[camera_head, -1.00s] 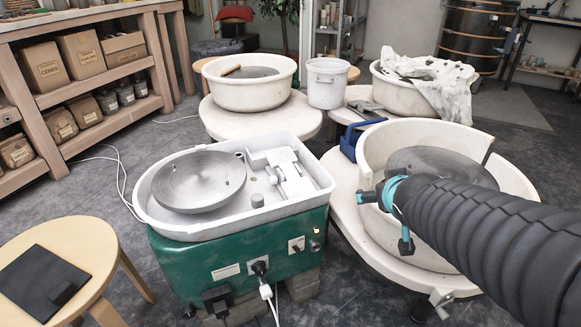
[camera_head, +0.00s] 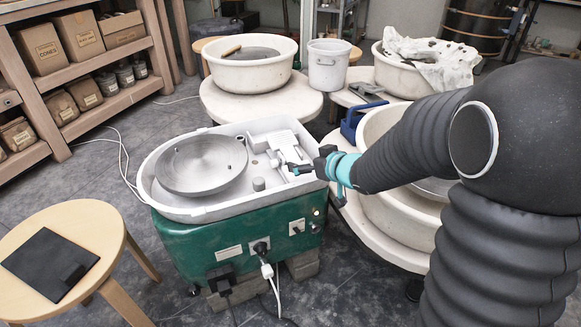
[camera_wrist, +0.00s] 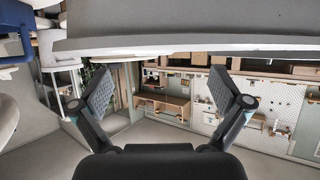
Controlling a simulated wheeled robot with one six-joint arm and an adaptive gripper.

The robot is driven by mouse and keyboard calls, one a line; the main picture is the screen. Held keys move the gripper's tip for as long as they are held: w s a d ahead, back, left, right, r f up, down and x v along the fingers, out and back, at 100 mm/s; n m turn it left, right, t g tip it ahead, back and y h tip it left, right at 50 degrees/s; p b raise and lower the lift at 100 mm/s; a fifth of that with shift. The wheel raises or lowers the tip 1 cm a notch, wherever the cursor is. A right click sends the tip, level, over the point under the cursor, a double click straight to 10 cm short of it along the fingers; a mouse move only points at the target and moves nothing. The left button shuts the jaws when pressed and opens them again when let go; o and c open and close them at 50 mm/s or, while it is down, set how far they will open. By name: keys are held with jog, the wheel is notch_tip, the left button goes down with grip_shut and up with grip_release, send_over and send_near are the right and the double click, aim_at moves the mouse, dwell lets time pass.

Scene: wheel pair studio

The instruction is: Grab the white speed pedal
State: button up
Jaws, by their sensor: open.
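The white speed pedal (camera_head: 276,140) appears to be the blocky white piece at the right end of the white basin (camera_head: 160,203) on the green pottery wheel (camera_head: 220,245), beside the grey wheel head (camera_head: 202,164). Its lower part is partly hidden by my gripper. My gripper (camera_head: 293,168) is over the basin's right side, close to the pedal; I cannot tell whether they touch. In the wrist view my gripper (camera_wrist: 163,90) has its two fingers spread wide with nothing between them. The pedal is not clearly visible there.
A cream wheel tub (camera_head: 385,200) stands right of the green wheel, with a blue item (camera_head: 354,122) on its table. A round stool (camera_head: 100,225) with a black pad (camera_head: 50,263) is at the left. A white bucket (camera_head: 327,65) stands behind.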

aim_at(292, 156)
jog(key=x, duration=0.3)
jog(key=shift+b+x, duration=0.7)
jog(key=shift+x, duration=1.9)
jog(key=shift+s, duration=0.1)
jog(key=shift+d, duration=0.1)
jog(key=c, duration=1.8)
